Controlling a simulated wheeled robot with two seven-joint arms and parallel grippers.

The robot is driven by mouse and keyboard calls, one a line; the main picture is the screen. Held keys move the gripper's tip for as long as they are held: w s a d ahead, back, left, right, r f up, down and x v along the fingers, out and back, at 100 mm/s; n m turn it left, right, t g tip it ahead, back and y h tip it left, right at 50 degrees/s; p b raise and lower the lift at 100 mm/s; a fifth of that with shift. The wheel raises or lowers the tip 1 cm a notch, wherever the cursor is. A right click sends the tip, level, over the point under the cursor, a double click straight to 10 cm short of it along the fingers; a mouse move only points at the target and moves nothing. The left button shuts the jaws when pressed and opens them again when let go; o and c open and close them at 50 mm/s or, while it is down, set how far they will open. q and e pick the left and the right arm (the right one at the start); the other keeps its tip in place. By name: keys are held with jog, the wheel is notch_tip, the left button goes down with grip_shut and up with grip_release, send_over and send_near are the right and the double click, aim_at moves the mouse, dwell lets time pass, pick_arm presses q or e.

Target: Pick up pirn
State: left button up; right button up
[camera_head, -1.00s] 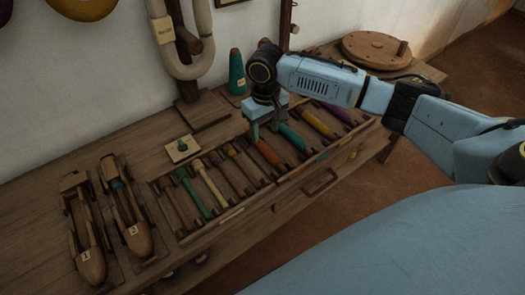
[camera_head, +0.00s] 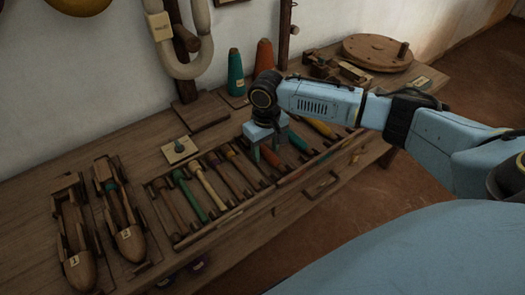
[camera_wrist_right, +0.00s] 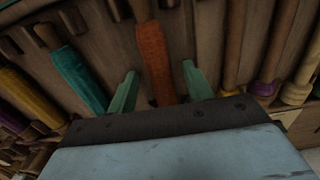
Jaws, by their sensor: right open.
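Several pirns lie side by side in a wooden rack (camera_head: 178,240), wound in green, cream, teal, yellow and other colours. My right gripper (camera_head: 263,160) points down over the middle of the rack, with its green fingers apart. In the right wrist view, an orange pirn (camera_wrist_right: 154,55) lies between the two open fingers of this gripper (camera_wrist_right: 158,86), with a gap on both sides. A teal pirn (camera_wrist_right: 78,75) lies left of the fingers there. In the head view the gripper mostly hides the orange pirn. My left gripper is out of view.
Two wooden shuttles (camera_head: 122,220) lie at the left of the bench. A teal cone (camera_head: 236,73) and an orange cone (camera_head: 264,56) stand behind the rack. A round wooden disc (camera_head: 375,50) lies at the far right. A drawer handle (camera_head: 320,185) is on the front.

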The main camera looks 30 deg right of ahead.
aim_at(266, 149)
jog(key=c, duration=1.1)
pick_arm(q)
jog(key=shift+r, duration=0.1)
pick_arm(e)
jog(key=shift+r, duration=0.15)
